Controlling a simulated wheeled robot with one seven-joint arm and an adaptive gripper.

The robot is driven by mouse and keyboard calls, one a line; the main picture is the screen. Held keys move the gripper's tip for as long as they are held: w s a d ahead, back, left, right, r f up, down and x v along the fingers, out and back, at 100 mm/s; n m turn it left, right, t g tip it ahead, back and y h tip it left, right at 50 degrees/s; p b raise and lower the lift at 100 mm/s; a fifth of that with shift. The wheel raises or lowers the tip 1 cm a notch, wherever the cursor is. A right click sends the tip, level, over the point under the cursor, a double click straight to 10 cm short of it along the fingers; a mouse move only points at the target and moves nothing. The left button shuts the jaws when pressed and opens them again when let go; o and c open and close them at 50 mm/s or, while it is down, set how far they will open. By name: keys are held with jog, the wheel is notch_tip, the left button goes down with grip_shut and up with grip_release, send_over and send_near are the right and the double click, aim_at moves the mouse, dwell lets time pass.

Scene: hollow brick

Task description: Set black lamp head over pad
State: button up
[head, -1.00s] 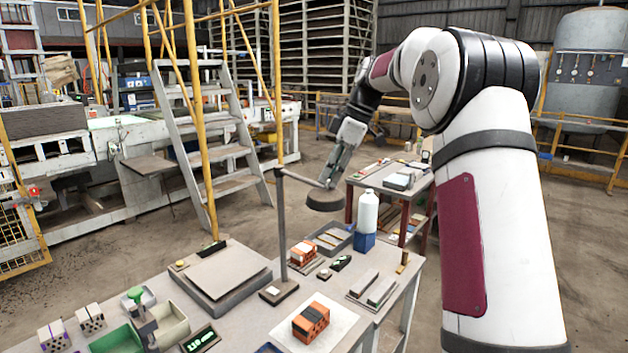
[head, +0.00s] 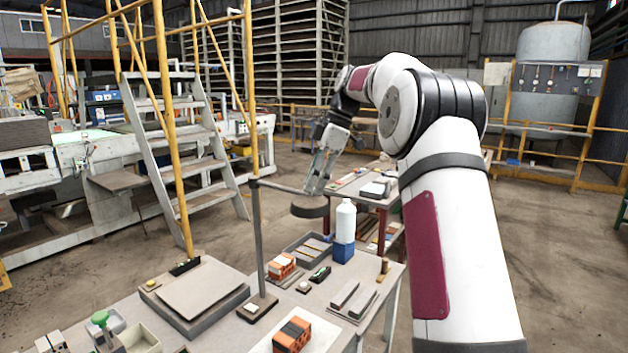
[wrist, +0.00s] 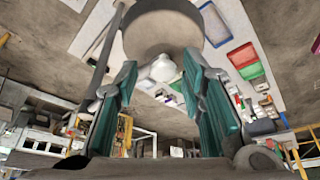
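The black lamp head (head: 310,207) is a dark round disc at the end of a thin arm on an upright post (head: 259,240). It hangs above the bench, left of the white bottle. In the wrist view the lamp head (wrist: 163,32) fills the top middle. My gripper (head: 316,188) is at the lamp head from above and behind. Its teal-lined fingers (wrist: 160,75) stand apart, with their tips by the disc's near edge; I cannot tell whether they touch it. A white pad (head: 262,346) lies at the bench front, with an orange-and-black brick (head: 292,335) on it.
A flat plate on a grey base (head: 205,288) lies left of the post. A white bottle on a blue block (head: 345,225), a grey tray (head: 305,247), another orange brick (head: 282,266) and grey bars (head: 352,298) crowd the right. A second table (head: 362,188) stands behind.

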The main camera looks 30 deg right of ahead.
jog(key=shift+r, duration=0.1)
jog(key=v, duration=0.7)
jog(key=shift+r, duration=0.15)
dwell(0.3)
dwell(0.4)
jog(key=s+a+r+m+h, duration=0.25)
jog(key=s+a, duration=0.35)
jog(key=a, duration=0.3)
jog(key=s+a+r+m+h, duration=0.1)
jog(key=s+a+m, duration=0.35)
jog(key=a, duration=0.45)
jog(key=s+a+f+m+t, duration=0.2)
jog(key=s+f, duration=0.5)
jog(key=s, duration=0.4)
jog(key=s+a+f+m+t, duration=0.1)
jog(key=s+a+f+m, duration=0.3)
jog(key=s+f, duration=0.3)
jog(key=s, duration=0.4)
jog(key=shift+m+t+h, duration=0.3)
jog(key=shift+t+h, duration=0.05)
jog(key=shift+t, duration=0.05)
